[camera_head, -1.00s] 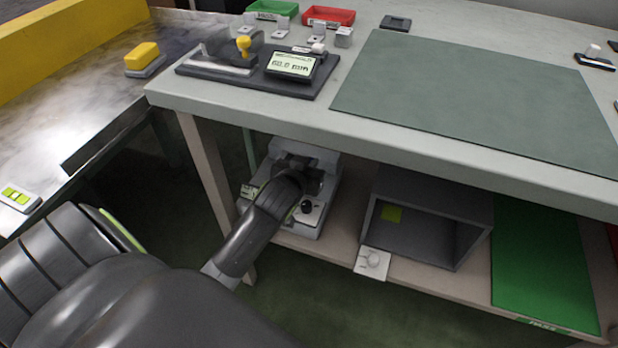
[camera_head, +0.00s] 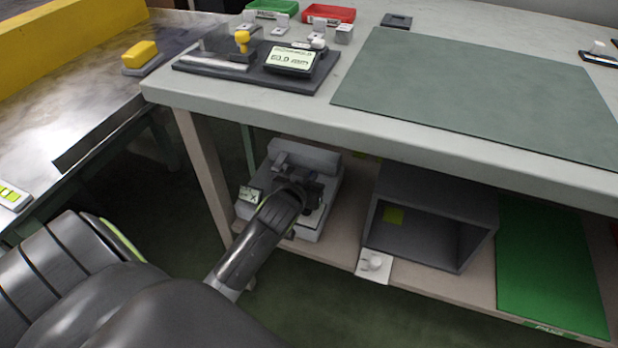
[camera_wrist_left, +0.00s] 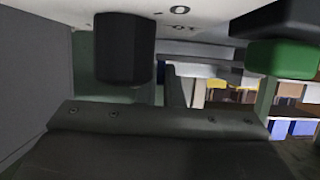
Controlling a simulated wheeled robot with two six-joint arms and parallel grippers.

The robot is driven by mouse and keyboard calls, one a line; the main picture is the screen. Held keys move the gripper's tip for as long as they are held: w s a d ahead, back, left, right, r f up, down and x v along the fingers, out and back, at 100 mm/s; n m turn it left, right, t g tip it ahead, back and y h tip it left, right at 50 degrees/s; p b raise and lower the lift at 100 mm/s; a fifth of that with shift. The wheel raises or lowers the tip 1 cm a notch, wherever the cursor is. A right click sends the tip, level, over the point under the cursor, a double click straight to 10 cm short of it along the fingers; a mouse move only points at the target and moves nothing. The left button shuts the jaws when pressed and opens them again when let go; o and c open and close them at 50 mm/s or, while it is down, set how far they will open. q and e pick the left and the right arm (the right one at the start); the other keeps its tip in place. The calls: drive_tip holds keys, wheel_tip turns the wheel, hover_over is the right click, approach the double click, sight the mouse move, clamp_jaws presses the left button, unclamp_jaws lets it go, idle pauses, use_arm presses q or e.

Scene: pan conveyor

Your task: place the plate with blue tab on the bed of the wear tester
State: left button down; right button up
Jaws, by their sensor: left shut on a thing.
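A white-grey machine (camera_head: 304,155), which looks like the wear tester, stands on the lower shelf under the table. A small display (camera_head: 250,194) sits at its left front. My left gripper (camera_head: 318,190) is at the front of this machine, over its bed area, and is shut. The thing it holds is hidden in the head view, and I cannot make it out in the wrist view. No blue tab shows anywhere. The wrist view shows a black cylinder (camera_wrist_left: 125,48) and a green rounded part (camera_wrist_left: 283,60) close up. My right gripper is not in view.
A grey open box (camera_head: 440,190) and a green board (camera_head: 550,260) are right of the machine. A small plate with a white knob (camera_head: 374,265) lies at the shelf edge. A gauge reading 60.0 mm (camera_head: 291,59) lies on top.

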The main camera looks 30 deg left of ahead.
use_arm(q)
drive_tip(key=shift+f, duration=0.6)
drive_tip(key=c, duration=1.6)
unclamp_jaws()
drive_tip(key=shift+o, duration=0.2)
